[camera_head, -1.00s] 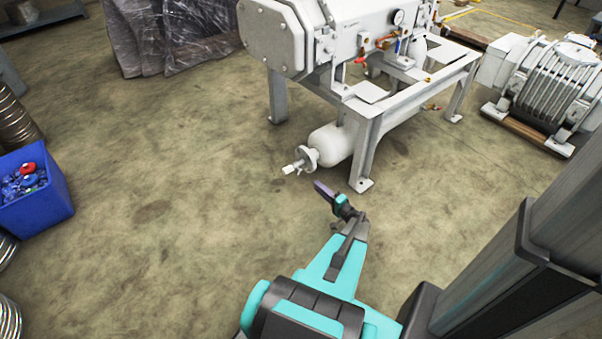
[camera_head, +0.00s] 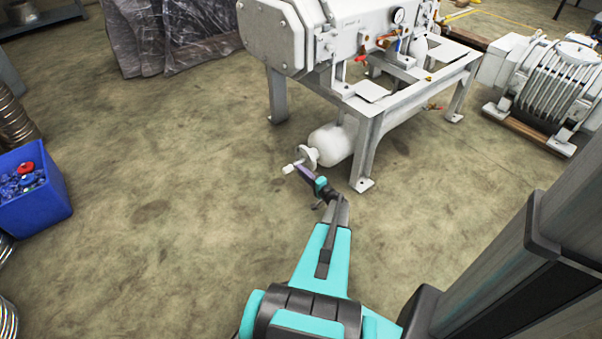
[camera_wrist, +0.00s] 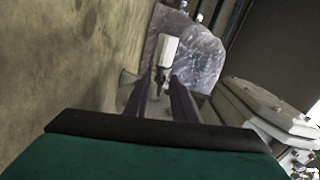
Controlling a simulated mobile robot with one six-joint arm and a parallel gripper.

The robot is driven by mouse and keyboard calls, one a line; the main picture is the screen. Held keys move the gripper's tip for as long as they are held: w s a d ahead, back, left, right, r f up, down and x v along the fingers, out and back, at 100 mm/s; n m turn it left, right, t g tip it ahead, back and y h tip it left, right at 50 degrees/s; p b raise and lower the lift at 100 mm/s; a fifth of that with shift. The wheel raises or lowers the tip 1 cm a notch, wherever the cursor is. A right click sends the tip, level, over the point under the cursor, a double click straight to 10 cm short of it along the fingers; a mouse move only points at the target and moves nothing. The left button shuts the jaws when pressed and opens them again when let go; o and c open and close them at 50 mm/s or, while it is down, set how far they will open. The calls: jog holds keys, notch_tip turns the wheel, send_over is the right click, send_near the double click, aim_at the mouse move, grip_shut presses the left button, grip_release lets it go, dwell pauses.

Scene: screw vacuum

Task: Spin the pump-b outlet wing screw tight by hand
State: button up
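The white pump frame (camera_head: 368,150) has a leg close to the right of my gripper. A blue bin (camera_head: 35,200) stands at the left. A ribbed motor unit (camera_head: 550,85) stands at the right. The floor left of the fitting is clear.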

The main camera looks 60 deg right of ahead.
jog(key=shift+w+d, duration=0.15)
jog(key=shift+w, duration=0.25)
grip_shut()
jog(key=shift+a, duration=0.25)
jog(key=shift+d, duration=0.2)
jog(key=shift+m, duration=0.4)
jog(key=m, duration=0.3)
jog(key=shift+m, duration=1.7)
jog(key=shift+f, duration=0.1)
